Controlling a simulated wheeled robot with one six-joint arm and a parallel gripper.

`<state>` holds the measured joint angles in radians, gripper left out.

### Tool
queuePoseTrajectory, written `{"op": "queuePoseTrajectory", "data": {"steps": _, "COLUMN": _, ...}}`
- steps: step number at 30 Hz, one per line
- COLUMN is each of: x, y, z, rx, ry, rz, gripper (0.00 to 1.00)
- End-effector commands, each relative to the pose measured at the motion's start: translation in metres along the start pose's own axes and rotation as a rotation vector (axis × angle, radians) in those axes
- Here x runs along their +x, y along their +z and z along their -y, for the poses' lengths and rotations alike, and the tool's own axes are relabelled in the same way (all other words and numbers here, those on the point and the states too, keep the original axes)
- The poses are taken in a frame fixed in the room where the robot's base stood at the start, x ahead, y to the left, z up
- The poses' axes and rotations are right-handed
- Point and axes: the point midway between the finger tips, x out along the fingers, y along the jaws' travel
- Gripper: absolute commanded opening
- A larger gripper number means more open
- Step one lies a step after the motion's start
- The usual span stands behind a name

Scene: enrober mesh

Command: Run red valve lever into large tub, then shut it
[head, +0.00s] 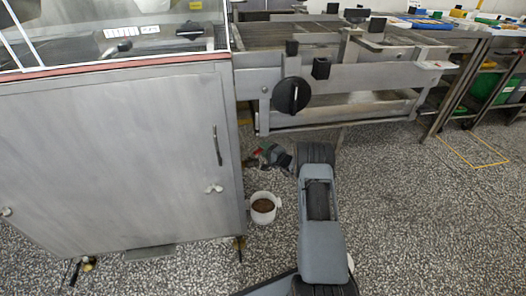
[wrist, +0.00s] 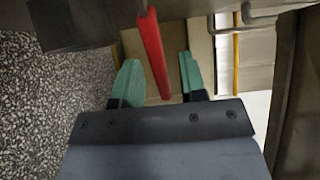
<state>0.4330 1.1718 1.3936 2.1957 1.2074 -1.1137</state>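The red valve lever (wrist: 152,52) is a long red bar in the wrist view, running from the top middle down between my fingers. My gripper (wrist: 158,70) has green fingertips, spread apart on either side of the lever, with gaps showing. In the head view my gripper (head: 264,153) is low beside the steel cabinet's right side, and only a bit of red shows there. A white round tub (head: 254,216) with brown contents stands on the floor below my gripper, by the cabinet. The valve body and outlet are hidden in the head view.
The steel cabinet (head: 110,160) fills the left. A steel conveyor frame (head: 350,78) with a black knob (head: 292,95) stands behind my gripper. In the wrist view a bent metal handle (wrist: 262,22) is at top right. Speckled floor is clear at right.

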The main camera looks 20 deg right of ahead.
Motion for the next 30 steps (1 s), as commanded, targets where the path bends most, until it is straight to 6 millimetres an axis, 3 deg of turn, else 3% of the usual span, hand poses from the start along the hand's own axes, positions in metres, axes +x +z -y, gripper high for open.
{"op": "queuePoseTrajectory", "data": {"steps": 6, "x": 0.0113, "y": 0.0010, "z": -0.0001, "rx": 0.001, "ry": 0.000, "rz": 0.001, "gripper": 0.38}}
{"op": "queuePoseTrajectory", "data": {"steps": 15, "x": 0.0121, "y": 0.0009, "z": 0.0004, "rx": 0.001, "ry": 0.000, "rz": 0.001, "gripper": 0.37}}
{"op": "queuePoseTrajectory", "data": {"steps": 27, "x": 0.0119, "y": 0.0010, "z": 0.0003, "rx": 0.001, "ry": 0.000, "rz": 0.001, "gripper": 0.00}}
{"op": "queuePoseTrajectory", "data": {"steps": 30, "x": 0.0119, "y": 0.0010, "z": 0.0002, "rx": 0.001, "ry": 0.000, "rz": 0.001, "gripper": 0.00}}
